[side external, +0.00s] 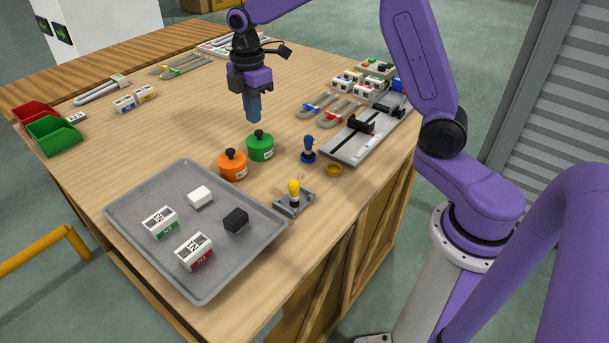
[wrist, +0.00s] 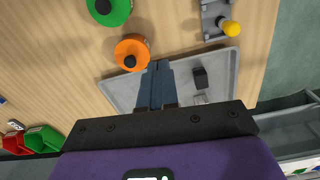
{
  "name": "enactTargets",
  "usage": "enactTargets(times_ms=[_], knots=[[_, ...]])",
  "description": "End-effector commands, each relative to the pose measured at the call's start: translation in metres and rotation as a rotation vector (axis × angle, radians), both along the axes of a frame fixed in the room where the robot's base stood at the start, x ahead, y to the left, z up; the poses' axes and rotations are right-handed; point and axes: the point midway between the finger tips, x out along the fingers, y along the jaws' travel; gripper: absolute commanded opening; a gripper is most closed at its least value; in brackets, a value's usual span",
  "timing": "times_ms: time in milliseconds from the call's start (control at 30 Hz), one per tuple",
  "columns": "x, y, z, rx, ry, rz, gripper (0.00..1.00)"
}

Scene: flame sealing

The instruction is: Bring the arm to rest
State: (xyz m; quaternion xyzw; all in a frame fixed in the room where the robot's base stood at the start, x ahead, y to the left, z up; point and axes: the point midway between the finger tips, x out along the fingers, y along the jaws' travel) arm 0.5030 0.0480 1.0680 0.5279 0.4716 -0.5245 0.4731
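My gripper (side external: 253,108) points straight down above the wooden table, behind the green pot (side external: 260,146) and the orange pot (side external: 232,164) in the side view. It is clear of the tabletop and touches nothing that I can see. Its blue fingers are together with nothing visible between them. In the wrist view the fingertips (wrist: 159,68) are also together, with the orange pot (wrist: 132,52) just beyond them and the grey tray (wrist: 118,92) partly hidden behind the gripper.
The grey tray (side external: 128,202) holds two labelled white blocks, a plain white block (side external: 200,197) and a black block (side external: 236,220). A yellow-knobbed stand (side external: 293,197) and a blue-handled stamp (side external: 308,150) stand right of the pots. Red and green bins (side external: 54,137) are at left. The table's left middle is mostly clear.

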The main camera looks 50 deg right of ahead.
Motion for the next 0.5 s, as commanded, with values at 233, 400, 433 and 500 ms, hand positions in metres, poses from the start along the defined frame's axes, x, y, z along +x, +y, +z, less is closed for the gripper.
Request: enactTargets(times_ms=[233,400,433,500], knots=[[-0.082,0.038,0.016,0.005,-0.005,-0.083,0.00],[-0.142,0.050,0.021,0.011,-0.009,-0.143,0.00],[-0.152,0.051,0.021,0.011,-0.008,-0.153,0.00],[-0.177,0.051,0.022,0.013,-0.008,-0.179,0.00]])
